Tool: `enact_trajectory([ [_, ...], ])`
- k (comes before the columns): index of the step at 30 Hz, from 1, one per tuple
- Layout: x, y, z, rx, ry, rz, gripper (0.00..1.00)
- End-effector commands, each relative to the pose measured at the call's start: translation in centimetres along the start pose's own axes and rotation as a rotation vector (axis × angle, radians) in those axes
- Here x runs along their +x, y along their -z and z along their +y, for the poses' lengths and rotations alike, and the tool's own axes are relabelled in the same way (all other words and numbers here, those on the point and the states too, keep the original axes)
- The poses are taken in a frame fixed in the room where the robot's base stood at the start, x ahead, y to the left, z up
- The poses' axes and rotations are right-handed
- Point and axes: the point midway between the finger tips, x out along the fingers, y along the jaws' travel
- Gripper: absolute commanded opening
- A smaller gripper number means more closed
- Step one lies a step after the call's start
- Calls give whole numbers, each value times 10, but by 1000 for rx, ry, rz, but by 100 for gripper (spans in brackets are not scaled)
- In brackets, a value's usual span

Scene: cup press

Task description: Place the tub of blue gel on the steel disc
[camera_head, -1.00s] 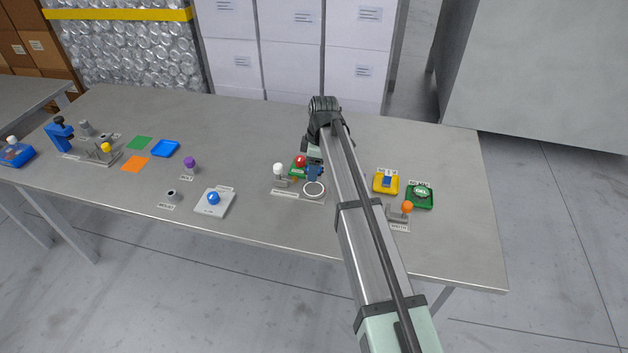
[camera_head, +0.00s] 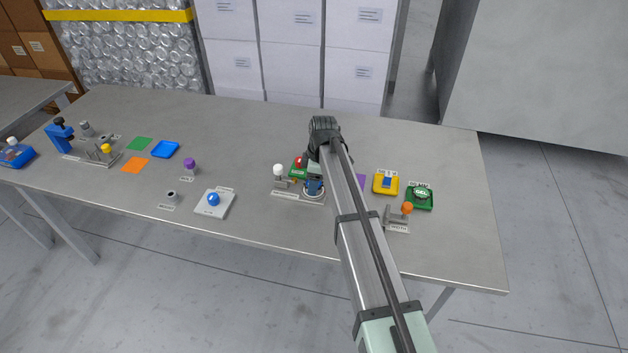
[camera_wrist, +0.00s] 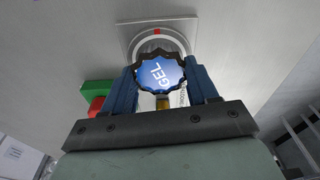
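The tub of blue gel, with a scalloped blue lid (camera_wrist: 160,74) marked GEL, is between the two blue fingers of my gripper (camera_head: 314,183). In the wrist view my gripper (camera_wrist: 159,78) is shut on it from both sides. The steel disc, with a pale ring and a red mark (camera_wrist: 156,33), lies just beyond the lid in the wrist view, and the lid hides its near part. In the head view the disc's rim (camera_head: 313,198) shows below my fingers, which cover most of it. I cannot tell whether the tub touches the disc.
A red knob on a green block (camera_head: 298,166) and a white-knobbed post (camera_head: 279,172) stand close left of the disc. To the right are a yellow tray (camera_head: 386,190), a green tray with a green GEL tub (camera_head: 421,194) and an orange-knobbed fixture (camera_head: 405,210).

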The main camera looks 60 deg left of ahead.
Motion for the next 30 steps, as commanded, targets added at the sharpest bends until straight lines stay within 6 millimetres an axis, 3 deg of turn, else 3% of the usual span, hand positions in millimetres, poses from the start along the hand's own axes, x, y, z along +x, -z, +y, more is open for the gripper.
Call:
enact_trajectory([
  [6,0,0,0,0,0,0,80],
  [17,-7,0,0,0,0,0,80],
  [30,-81,1,0,0,-2,1,80],
])
